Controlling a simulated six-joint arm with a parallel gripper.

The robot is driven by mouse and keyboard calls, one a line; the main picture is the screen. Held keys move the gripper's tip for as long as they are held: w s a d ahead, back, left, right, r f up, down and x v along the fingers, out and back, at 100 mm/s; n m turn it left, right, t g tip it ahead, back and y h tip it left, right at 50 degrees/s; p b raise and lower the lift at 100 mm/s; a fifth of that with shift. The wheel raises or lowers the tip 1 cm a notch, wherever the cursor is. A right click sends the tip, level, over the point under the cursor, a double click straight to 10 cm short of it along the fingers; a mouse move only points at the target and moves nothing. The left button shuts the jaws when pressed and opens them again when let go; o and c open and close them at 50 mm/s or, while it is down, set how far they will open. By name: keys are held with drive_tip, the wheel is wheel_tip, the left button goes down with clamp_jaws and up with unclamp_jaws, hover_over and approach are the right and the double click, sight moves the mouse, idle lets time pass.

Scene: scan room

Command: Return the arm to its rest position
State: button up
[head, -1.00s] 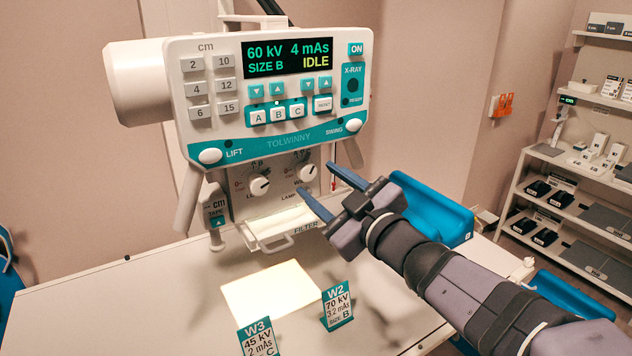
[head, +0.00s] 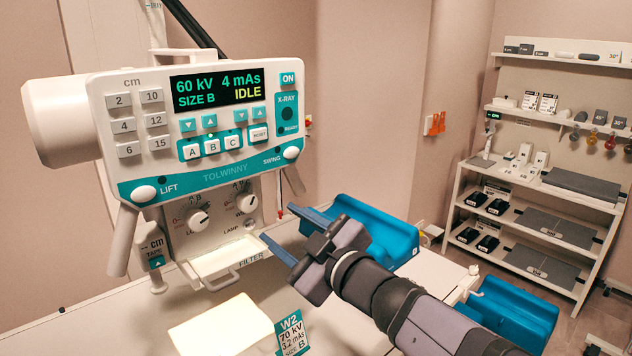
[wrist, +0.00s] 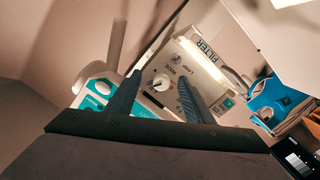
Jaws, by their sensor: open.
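My gripper (head: 283,239) is in the middle of the head view, in front of the right part of the X-ray unit (head: 213,167). Its two blue fingers are spread apart with nothing between them. In the wrist view the open fingers (wrist: 155,98) point toward the knob panel (wrist: 172,72) and its white knob (wrist: 161,83), with a gap that I cannot measure. My arm reaches in from the lower right of the head view. The unit's display reads 60 kV, 4 mAs, SIZE B, IDLE.
The lit table (head: 95,320) lies below the unit, with a W2 card (head: 291,334) standing on it. A blue cushion (head: 375,228) is just behind my gripper. A shelf rack (head: 545,180) stands at the right. The filter tray (head: 215,262) juts out beneath the knobs.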

drive_tip(key=d+f+m+g+h, duration=0.3)
drive_tip(key=d+f+m+h, duration=0.5)
drive_tip(key=d+f, duration=0.75)
drive_tip(key=s+d+f+m+g+h, duration=0.1)
drive_tip(key=s+d+f+m+g, duration=0.2)
drive_tip(key=s+f, duration=0.6)
drive_tip(key=s+d+f+m+g+h, duration=0.2)
drive_tip(key=s+d+f+g, duration=0.3)
drive_tip(key=s, duration=0.8)
wheel_tip(320, 180, down, 4)
drive_tip(key=shift+s+f+m+g+p, duration=0.25)
drive_tip(key=shift+m+g+p, duration=0.05)
drive_tip(key=shift+m+g, duration=0.65)
drive_tip(key=shift+d, duration=0.1)
